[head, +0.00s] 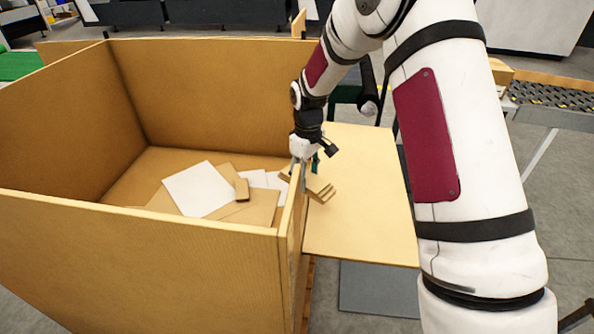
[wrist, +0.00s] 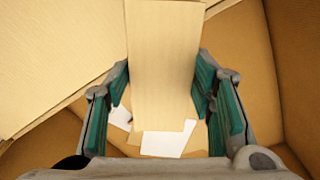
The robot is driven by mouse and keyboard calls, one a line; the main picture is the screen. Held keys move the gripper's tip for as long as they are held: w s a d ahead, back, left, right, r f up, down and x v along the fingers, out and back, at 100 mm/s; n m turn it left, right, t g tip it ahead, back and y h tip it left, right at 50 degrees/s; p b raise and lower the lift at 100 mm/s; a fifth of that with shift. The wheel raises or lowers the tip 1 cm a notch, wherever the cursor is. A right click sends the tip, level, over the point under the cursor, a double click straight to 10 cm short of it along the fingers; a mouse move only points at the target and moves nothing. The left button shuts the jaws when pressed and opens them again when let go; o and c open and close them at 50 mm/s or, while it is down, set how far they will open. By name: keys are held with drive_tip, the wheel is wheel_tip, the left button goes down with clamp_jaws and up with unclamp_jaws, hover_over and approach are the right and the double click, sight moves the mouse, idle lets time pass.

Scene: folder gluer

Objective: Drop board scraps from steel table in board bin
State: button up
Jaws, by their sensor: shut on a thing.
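The board bin (head: 150,235) is a big, open-topped brown cardboard box at the left of the head view. My gripper (head: 306,168) is at its right wall, pointing down. It is shut on a tan board scrap (head: 321,188), which shows near that wall's top edge. In the wrist view the held scrap (wrist: 163,65) is a long, flat piece between the green-padded fingers (wrist: 162,92). White and brown scraps (head: 200,188) lie on the bin floor. Some also show below the held piece in the wrist view (wrist: 170,143). I cannot make out the steel table for certain.
A flat tan flap (head: 362,190) extends to the right from the bin's right wall. A conveyor with dark rollers (head: 552,96) stands at the far right. My arm hides part of the right side. The bin's top is open.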

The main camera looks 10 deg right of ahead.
drive_tip(key=w+a+f+b, duration=0.1)
drive_tip(key=w+a+b, duration=0.2)
drive_tip(key=a, duration=0.4)
drive_tip(key=w+a+f+b, duration=0.2)
drive_tip(key=w+a, duration=0.1)
drive_tip(key=a, duration=0.5)
drive_tip(key=shift+b, duration=0.4)
drive_tip(key=shift+w, duration=0.1)
drive_tip(key=o, duration=1.1)
wheel_tip(320, 180, up, 12)
drive_tip(key=shift+f, duration=0.1)
